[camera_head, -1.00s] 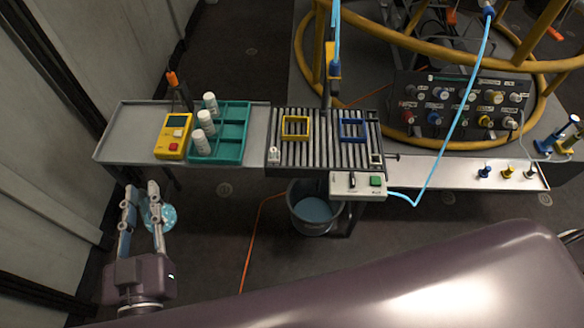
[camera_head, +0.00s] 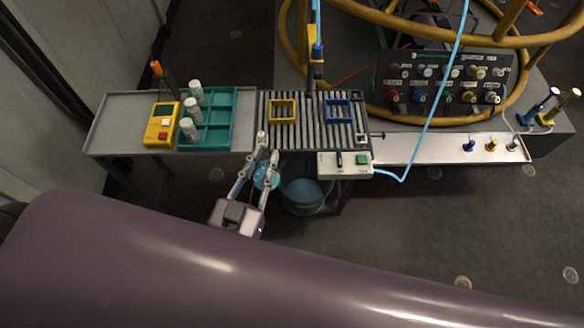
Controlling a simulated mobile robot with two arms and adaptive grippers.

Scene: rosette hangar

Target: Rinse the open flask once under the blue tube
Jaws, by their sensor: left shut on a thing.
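My left gripper (camera_head: 262,156) is shut on a pale blue, rounded piece of glassware (camera_head: 265,179), probably the open flask. It is in front of the slatted rack's left end, left of the bucket (camera_head: 327,189); the fingers partly hide it, and its mouth cannot be made out. A light blue tube (camera_head: 318,14) comes down from the top edge to a yellow and blue holder (camera_head: 315,60) on a dark post behind the rack. Another light blue tube (camera_head: 428,121) curves from the white control box (camera_head: 331,172) up to the top right. My right gripper is out of view.
The slatted rack (camera_head: 310,141) carries a yellow frame (camera_head: 271,111) and a blue frame (camera_head: 327,112). To its left, a grey table (camera_head: 112,122) holds a yellow meter (camera_head: 160,126) and a teal tray (camera_head: 219,138) with white bottles. A valve panel (camera_head: 444,86) stands right.

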